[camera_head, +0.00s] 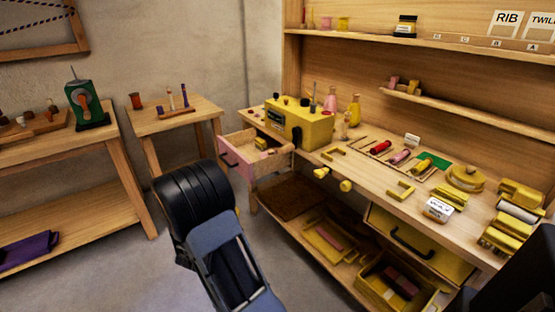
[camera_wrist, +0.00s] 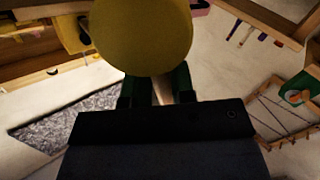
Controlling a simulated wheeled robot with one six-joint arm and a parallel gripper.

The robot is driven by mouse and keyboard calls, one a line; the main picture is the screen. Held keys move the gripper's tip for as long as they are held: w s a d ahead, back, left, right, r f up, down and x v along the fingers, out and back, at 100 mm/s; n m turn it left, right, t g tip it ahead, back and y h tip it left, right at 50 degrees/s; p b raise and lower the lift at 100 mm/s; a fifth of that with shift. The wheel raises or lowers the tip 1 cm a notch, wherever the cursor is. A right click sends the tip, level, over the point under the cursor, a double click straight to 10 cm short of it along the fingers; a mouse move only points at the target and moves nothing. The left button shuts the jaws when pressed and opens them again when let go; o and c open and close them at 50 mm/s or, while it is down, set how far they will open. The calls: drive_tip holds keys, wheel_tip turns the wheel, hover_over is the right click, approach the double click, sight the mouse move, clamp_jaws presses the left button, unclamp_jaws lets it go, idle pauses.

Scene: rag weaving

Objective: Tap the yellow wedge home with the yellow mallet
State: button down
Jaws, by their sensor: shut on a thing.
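In the wrist view my gripper (camera_wrist: 160,88) is shut on the pale handle of the yellow mallet (camera_wrist: 142,35). Its large round yellow head fills the top middle of that view, beyond the dark green fingers. In the head view my arm covers the gripper, and the mallet is mostly or wholly hidden. I cannot pick out the yellow wedge for certain.
The long workbench (camera_head: 375,194) runs along the right, with a yellow box (camera_head: 298,124) at its left end. A pink-fronted drawer (camera_head: 240,166) stands open below that end. A small side table (camera_head: 180,108) and a left bench (camera_head: 100,155) stand farther left. Grey floor between them is open.

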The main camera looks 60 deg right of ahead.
drive_tip(key=s+d+r+m+g+p, duration=0.8)
drive_tip(key=s+d+r+g, duration=0.4)
drive_tip(key=s, duration=0.2)
drive_tip(key=shift+s+d+m+g+h, duration=0.15)
drive_tip(key=shift+d+m+g+h, duration=0.15)
drive_tip(key=shift+d, duration=0.1)
drive_tip(key=shift+a+f+b, duration=0.1)
drive_tip(key=shift+b, duration=0.7)
drive_tip(key=shift+r+b+x, duration=0.15)
drive_tip(key=shift+b+x, duration=0.55)
drive_tip(key=shift+x, duration=0.05)
drive_tip(key=shift+r+b+x, duration=0.1)
drive_tip(key=shift+b+x, duration=0.55)
drive_tip(key=shift+x, duration=0.15)
